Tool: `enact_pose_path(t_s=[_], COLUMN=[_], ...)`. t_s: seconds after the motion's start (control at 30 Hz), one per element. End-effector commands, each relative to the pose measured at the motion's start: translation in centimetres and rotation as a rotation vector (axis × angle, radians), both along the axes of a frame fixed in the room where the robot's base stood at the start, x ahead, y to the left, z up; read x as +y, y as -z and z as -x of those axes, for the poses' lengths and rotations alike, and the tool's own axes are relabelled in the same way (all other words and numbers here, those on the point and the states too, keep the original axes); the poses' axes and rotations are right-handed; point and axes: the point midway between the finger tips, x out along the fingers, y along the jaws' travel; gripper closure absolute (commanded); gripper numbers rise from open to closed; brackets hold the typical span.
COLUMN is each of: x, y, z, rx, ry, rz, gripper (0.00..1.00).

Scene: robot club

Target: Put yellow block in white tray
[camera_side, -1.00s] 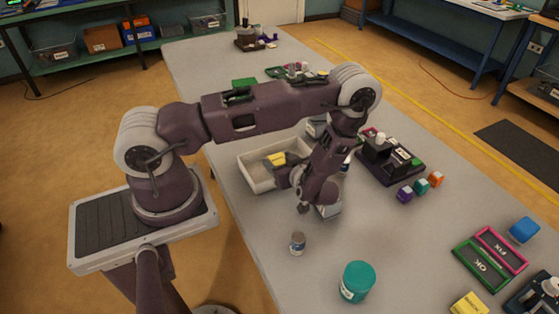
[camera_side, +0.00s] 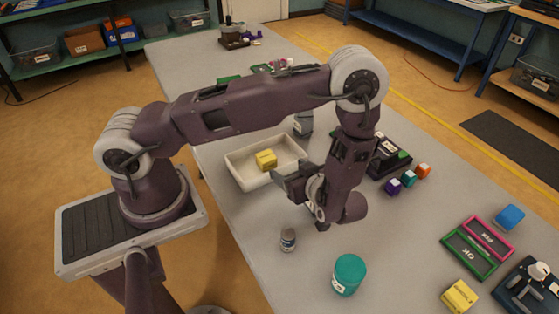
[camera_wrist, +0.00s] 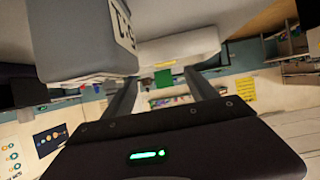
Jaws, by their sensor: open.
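A yellow block (camera_side: 266,159) sits inside the white tray (camera_side: 243,179), toward its far wall in the side view. My gripper (camera_side: 279,179) is open and empty, turned sideways at the tray's right end, apart from the block. In the wrist view its two fingers (camera_wrist: 160,92) are spread with no block between them. A pale, tray-like shape (camera_wrist: 180,45) lies beyond the fingers, but I cannot tell for sure that it is the tray. The block is not clearly visible in the wrist view.
A small jar (camera_side: 288,240) and a teal jar (camera_side: 348,275) stand in front of my gripper. A grey container (camera_side: 303,123) stands behind the tray. Small cubes (camera_side: 408,179) lie to the right. Another yellow block (camera_side: 459,297) is near the front right, by the green OK tray (camera_side: 470,256).

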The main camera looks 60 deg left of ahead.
Motion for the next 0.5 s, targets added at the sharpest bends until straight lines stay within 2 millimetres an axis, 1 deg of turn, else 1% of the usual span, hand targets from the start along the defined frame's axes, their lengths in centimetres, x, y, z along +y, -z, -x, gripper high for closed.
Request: enact_pose_path(t_s=[0.07,0.1,0.17,0.2,0.23,0.27,0.3,0.33,0.37,0.4,0.47,0.5], x=[-1.7,-3.1,-5.9,-8.0,-9.6,-11.2,-13.0,-14.3,-15.5,-16.6,-17.4,-17.4], y=[-1.0,-2.1,-5.0,-7.8,-10.2,-12.8,-16.5,-19.3,-22.0,-25.4,-29.2,-30.9], z=[-3.3,-5.8,-9.8,-12.0,-13.1,-14.0,-14.3,-13.9,-13.0,-11.1,-6.9,-3.5], rx=[-0.065,-0.11,-0.179,-0.217,-0.24,-0.257,-0.269,-0.268,-0.259,-0.229,-0.151,-0.079], ry=[0.059,0.119,0.246,0.352,0.438,0.531,0.663,0.766,0.873,1.014,1.21,1.321], rz=[0.142,0.252,0.435,0.548,0.624,0.691,0.765,0.809,0.84,0.861,0.852,0.821], gripper=[0.33,0.33,0.33,0.33,0.33,0.33,0.33,0.33,0.33,0.33,0.33,0.33])
